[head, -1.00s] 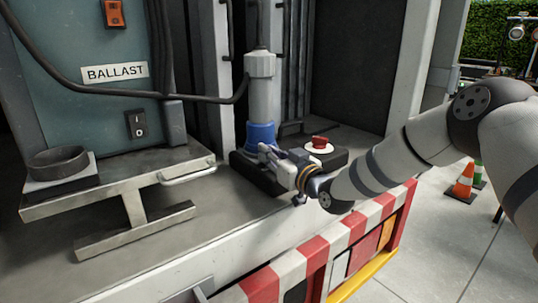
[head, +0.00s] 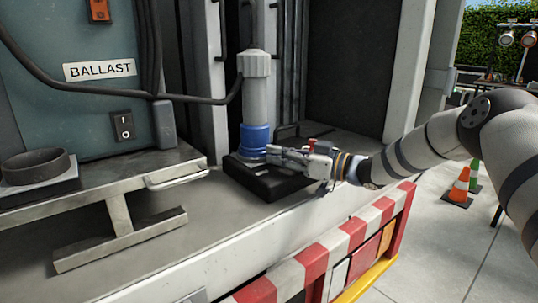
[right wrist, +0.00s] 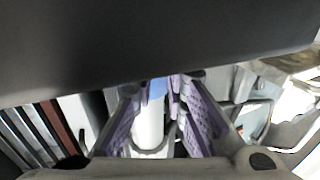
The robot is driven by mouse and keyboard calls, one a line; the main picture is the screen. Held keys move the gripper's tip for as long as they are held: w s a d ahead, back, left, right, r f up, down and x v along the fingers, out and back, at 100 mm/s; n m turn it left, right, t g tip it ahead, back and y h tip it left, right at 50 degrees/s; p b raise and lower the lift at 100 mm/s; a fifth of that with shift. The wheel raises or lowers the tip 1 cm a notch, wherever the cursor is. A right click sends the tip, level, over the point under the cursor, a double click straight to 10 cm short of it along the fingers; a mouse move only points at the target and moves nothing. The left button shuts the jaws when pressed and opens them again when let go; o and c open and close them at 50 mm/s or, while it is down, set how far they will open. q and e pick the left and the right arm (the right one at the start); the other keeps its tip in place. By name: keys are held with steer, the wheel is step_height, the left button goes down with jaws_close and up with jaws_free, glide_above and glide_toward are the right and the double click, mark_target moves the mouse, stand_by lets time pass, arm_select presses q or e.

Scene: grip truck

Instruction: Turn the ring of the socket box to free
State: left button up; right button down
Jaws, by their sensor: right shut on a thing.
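The black socket box (head: 262,182) lies on the truck bed. Its blue ring (head: 255,134) sits around the foot of an upright grey plug (head: 256,92). My right gripper (head: 272,153) reaches in from the right, low over the box, with its fingertips at the right front of the blue ring. It is shut on the ring; the exact contact is hard to see. The right wrist view shows the purple-padded fingers (right wrist: 155,115) with a blue and white part between them. The red button (head: 312,143) is mostly hidden behind my gripper. My left gripper is out of view.
A cable runs from the plug to the teal BALLAST cabinet (head: 85,110). A metal bracket with a handle (head: 178,180) stands left of the box. The striped truck edge (head: 330,250) runs below my arm. Cones (head: 459,187) stand on the ground at right.

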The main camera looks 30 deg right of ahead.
stand_by(0.3)
steer(key=c, duration=1.6)
jaws_free()
steer(key=shift+s, duration=0.1)
steer(key=v, duration=1.2)
